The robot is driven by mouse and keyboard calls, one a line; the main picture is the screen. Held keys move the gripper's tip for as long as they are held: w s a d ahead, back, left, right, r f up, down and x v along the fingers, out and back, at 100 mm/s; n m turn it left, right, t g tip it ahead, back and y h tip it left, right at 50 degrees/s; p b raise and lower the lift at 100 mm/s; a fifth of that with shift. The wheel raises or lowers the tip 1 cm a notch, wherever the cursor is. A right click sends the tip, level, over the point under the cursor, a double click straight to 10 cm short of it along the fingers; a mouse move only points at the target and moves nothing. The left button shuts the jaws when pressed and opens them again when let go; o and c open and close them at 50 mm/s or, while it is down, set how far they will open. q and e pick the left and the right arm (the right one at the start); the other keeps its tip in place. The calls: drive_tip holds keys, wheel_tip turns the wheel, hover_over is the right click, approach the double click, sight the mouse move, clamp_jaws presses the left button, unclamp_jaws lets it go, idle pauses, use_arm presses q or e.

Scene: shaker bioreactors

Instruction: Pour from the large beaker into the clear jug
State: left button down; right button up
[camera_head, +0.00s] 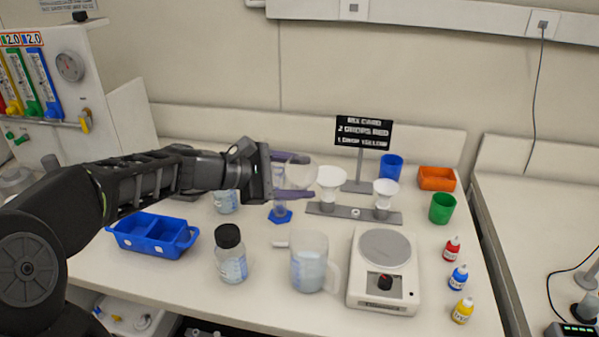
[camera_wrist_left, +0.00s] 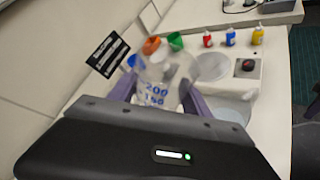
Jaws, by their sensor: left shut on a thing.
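My left gripper (camera_head: 292,176) has its purple fingers shut on the large clear beaker (camera_wrist_left: 157,85), which shows 200 and 150 marks in the left wrist view. In the head view the beaker is faint between the fingers, held above the table; I cannot tell its tilt or its contents. The clear jug (camera_head: 308,268) stands upright on the table, below and slightly right of the gripper. It has pale bluish liquid or markings low down, and its handle is on the right. My right gripper is not in view.
A black-capped bottle (camera_head: 230,257) stands left of the jug and a white scale (camera_head: 385,275) right of it. A blue-footed cylinder (camera_head: 281,212) and a rack with white funnels (camera_head: 333,180) are behind. A blue tray (camera_head: 152,237) is at left; dropper bottles (camera_head: 458,277) are at right.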

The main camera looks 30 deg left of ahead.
use_arm(q)
drive_tip(key=shift+s+d+r+n+p, duration=0.15)
drive_tip(key=shift+n+p, duration=0.25)
drive_tip(key=shift+p, duration=0.55)
drive_tip(key=shift+g, duration=0.3)
drive_tip(key=shift+w+a+f+n+g+h+p, duration=0.2)
drive_tip(key=shift+f+n+p, duration=0.1)
drive_tip(key=shift+p, duration=0.2)
drive_tip(key=shift+w+a+f+n+g+h+p, duration=0.1)
drive_tip(key=shift+f+n+h+p, duration=0.15)
drive_tip(key=shift+p, duration=0.2)
drive_tip(key=shift+f+n, duration=0.25)
drive_tip(key=shift+f, duration=0.05)
drive_tip(key=shift+f, duration=0.15)
drive_tip(key=shift+n+g+h, duration=0.45)
drive_tip(key=shift+n+g, duration=0.05)
drive_tip(key=shift+n, duration=0.1)
drive_tip(key=shift+w+a+f, duration=0.2)
drive_tip(key=shift+f, duration=0.45)
drive_tip(key=shift+w+a+f, duration=0.15)
drive_tip(key=shift+a+f, duration=0.05)
drive_tip(key=shift+f, duration=0.5)
drive_tip(key=shift+w+a+f, duration=0.2)
drive_tip(key=shift+f, duration=0.45)
